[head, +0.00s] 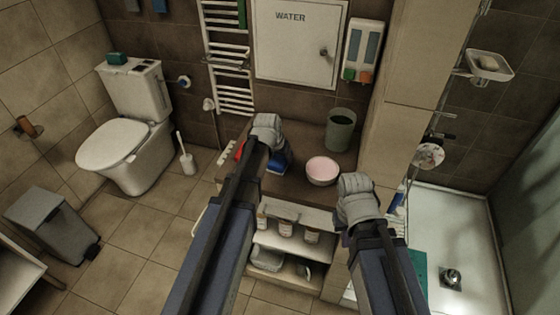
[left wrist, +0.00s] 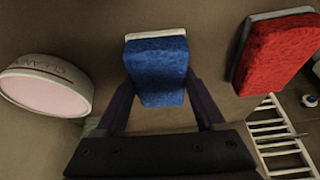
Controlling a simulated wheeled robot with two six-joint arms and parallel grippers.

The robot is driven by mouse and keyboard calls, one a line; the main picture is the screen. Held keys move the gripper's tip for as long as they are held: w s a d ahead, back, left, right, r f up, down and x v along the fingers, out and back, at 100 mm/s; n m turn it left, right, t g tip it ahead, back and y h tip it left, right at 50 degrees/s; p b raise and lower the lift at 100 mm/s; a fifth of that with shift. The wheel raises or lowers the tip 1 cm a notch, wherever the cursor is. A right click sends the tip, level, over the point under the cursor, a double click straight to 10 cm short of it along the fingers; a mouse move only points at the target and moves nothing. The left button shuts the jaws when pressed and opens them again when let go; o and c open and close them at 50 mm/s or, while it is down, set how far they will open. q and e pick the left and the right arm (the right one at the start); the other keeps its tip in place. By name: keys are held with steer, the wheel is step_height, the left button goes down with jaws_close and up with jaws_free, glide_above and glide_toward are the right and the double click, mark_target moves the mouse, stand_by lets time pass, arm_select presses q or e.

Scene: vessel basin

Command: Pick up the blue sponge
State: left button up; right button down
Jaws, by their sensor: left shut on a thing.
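The blue sponge (left wrist: 157,72), with a pale layer along one end, sits between the two fingers of my left gripper (left wrist: 160,105) in the left wrist view. The gripper is shut on it. In the head view the blue sponge (head: 281,162) shows partly beneath my left gripper (head: 272,155), over the brown counter (head: 295,185); I cannot tell whether it is clear of the surface. My right gripper (head: 347,238) is at the counter's right front; its fingers are hidden by my arm.
A red sponge (left wrist: 277,50) lies close beside the blue one; it also shows in the head view (head: 239,150). A pink-filled bowl (head: 322,171) and a green bin-like cup (head: 340,130) stand on the counter's right part. Bottles (head: 286,228) stand on the shelf below.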

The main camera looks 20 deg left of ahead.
mark_target(280, 157)
arm_select(q)
steer(key=c, duration=0.3)
steer(key=shift+r, duration=0.1)
step_height(280, 157, up, 10)
steer(key=p, duration=1)
steer(key=shift+r, duration=0.15)
